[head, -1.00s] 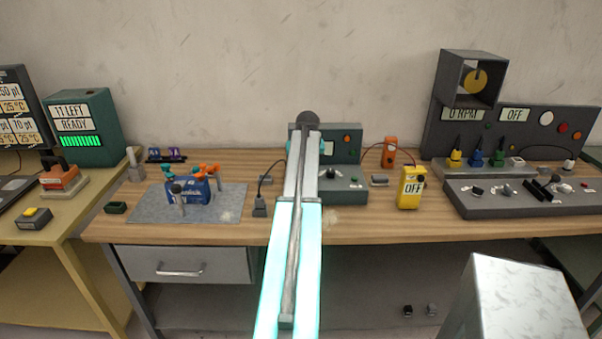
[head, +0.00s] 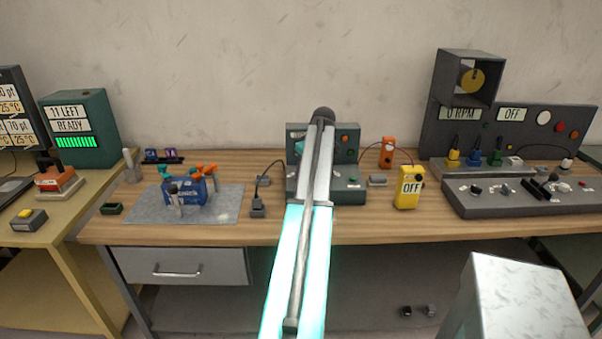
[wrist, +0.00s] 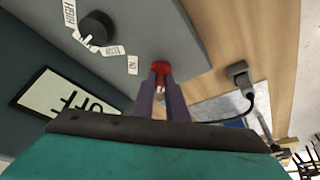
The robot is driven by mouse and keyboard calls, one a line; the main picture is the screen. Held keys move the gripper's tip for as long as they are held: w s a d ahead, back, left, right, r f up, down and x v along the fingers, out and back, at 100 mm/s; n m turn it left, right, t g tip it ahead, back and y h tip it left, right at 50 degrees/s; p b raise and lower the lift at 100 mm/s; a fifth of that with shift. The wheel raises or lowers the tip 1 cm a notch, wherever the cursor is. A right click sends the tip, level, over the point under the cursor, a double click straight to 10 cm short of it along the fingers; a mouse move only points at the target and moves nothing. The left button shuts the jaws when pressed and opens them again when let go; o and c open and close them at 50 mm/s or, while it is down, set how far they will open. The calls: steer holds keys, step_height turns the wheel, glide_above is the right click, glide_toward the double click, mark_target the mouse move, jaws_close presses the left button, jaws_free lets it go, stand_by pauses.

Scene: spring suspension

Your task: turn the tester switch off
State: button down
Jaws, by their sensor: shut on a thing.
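The tester (head: 348,146) is a grey-green box with a sloped front panel, standing at the middle of the bench. My arm hides its left part in the head view. In the wrist view its grey panel (wrist: 175,30) carries a black knob (wrist: 97,28) with small labels around it. The tester display (wrist: 62,98) seems to read OFF, upside down. My gripper (wrist: 161,82) is at the panel's near edge, its fingers shut on a small red switch (wrist: 160,67). The fingers partly cover the switch, so its exact position is hard to tell.
A black plug with a cable (head: 258,207) lies left of the tester. A yellow meter (head: 408,188) and an orange box (head: 388,153) stand to its right. A larger console (head: 520,200) fills the right.

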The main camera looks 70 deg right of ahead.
steer(key=shift+s+d+r, duration=0.15)
steer(key=shift+s+d, duration=0.05)
steer(key=shift+d, duration=0.05)
steer(key=c, duration=1.8)
jaws_free()
steer(key=shift+o, duration=0.2)
steer(key=shift+w+a, duration=0.1)
steer(key=b+v, duration=0.2)
steer(key=v, duration=1.1)
steer(key=shift+s+r+b, duration=0.25)
steer(key=shift+b, duration=0.05)
